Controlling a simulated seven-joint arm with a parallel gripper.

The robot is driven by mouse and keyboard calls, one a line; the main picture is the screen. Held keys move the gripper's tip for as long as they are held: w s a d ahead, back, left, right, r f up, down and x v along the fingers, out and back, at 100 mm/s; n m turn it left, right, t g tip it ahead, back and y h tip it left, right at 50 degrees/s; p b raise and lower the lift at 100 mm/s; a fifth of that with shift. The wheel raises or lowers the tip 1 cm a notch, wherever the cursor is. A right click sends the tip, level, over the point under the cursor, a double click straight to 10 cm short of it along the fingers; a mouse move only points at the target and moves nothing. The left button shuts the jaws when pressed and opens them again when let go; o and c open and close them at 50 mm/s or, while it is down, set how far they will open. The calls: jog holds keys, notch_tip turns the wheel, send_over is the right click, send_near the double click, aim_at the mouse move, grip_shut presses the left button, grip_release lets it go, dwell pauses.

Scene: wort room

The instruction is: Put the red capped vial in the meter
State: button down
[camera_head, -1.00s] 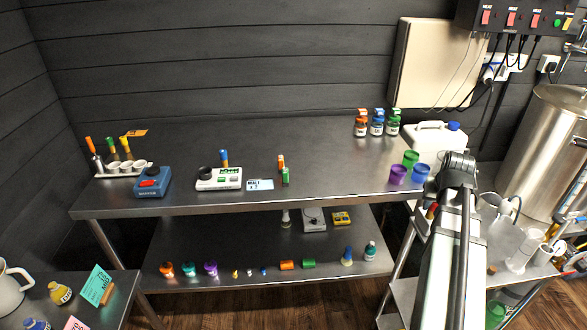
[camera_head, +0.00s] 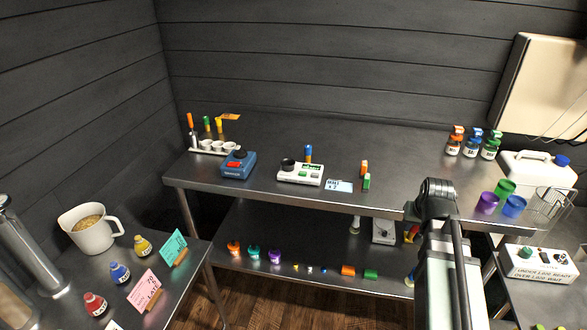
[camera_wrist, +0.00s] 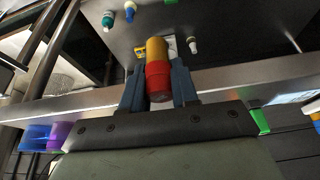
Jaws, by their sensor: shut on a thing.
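The red capped vial (camera_wrist: 157,80), with a yellow-orange body, is between the two dark fingers of my gripper (camera_wrist: 157,88) in the wrist view. My gripper is shut on it. In the head view my gripper (camera_head: 410,233) is at the front edge of the steel bench, right of the meter, and my arm hides most of it. The meter (camera_head: 301,173) is a white box with a green display and a dark round well at its left, on the bench. A blue-topped vial (camera_head: 308,153) stands just behind it.
A blue device (camera_head: 238,165) stands left of the meter, and a label card (camera_head: 339,186) lies to its right. Orange and green vials (camera_head: 365,174) stand beyond the card. Purple, green and blue cups (camera_head: 487,204) are at the bench's right end. A lower shelf (camera_head: 320,250) holds small items.

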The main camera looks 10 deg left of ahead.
jog(key=a, duration=0.5)
notch_tip(320, 180, up, 18)
jog(key=n+g+y, duration=0.1)
jog(key=n+y, duration=0.2)
jog(key=n, duration=0.5)
send_over(285, 162)
jog(key=d, duration=0.1)
jog(key=shift+s+f+n+g+y, duration=0.2)
jog(key=shift+f+n, duration=0.4)
jog(key=shift+f, duration=1.1)
jog(key=shift+s+f+n+g+y, duration=0.15)
jog(key=shift+f+n, duration=0.45)
jog(key=shift+f, duration=1.05)
jog(key=shift+s+f+n+g+y, duration=0.15)
jog(key=shift+f+n, duration=0.45)
jog(key=shift+f, duration=1.1)
jog(key=shift+s+f, duration=0.1)
jog(key=shift+f, duration=0.4)
